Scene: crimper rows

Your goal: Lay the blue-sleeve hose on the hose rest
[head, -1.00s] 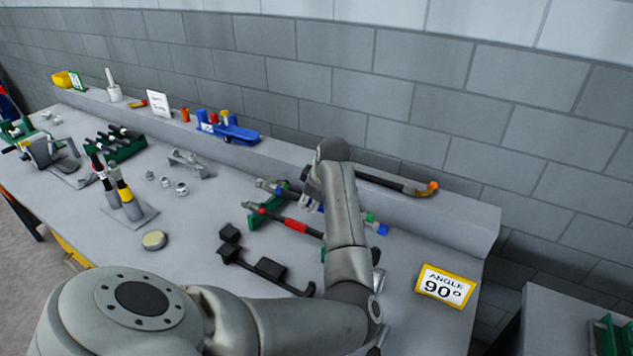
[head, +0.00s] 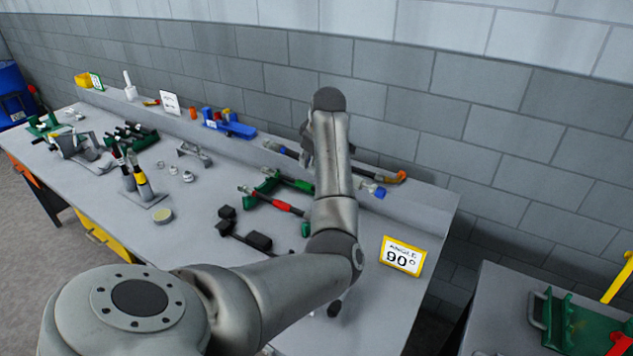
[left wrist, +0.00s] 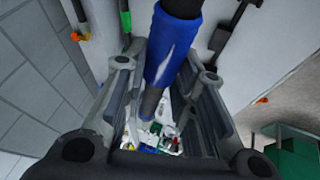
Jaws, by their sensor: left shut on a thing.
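The blue-sleeve hose (head: 282,150) is off the bench in the head view, partly hidden behind my left arm, with its blue end cap (head: 376,189) showing to the right. My left gripper (head: 307,150) is shut on it, mostly hidden by the arm. In the left wrist view the blue sleeve (left wrist: 174,48) lies between the fingers of my left gripper (left wrist: 167,98). A green stand (head: 262,188) on the bench sits under the red-sleeve hose (head: 278,205) and green-sleeve hose (head: 297,184). I cannot tell which green stand is the hose rest. My right gripper is not in view.
A yellow-framed "ANGLE 90°" sign (head: 402,257) stands at the bench's right end. Another table at the right carries a green fixture (head: 570,325). A ledge with an orange-tipped tool (head: 400,176) runs along the wall.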

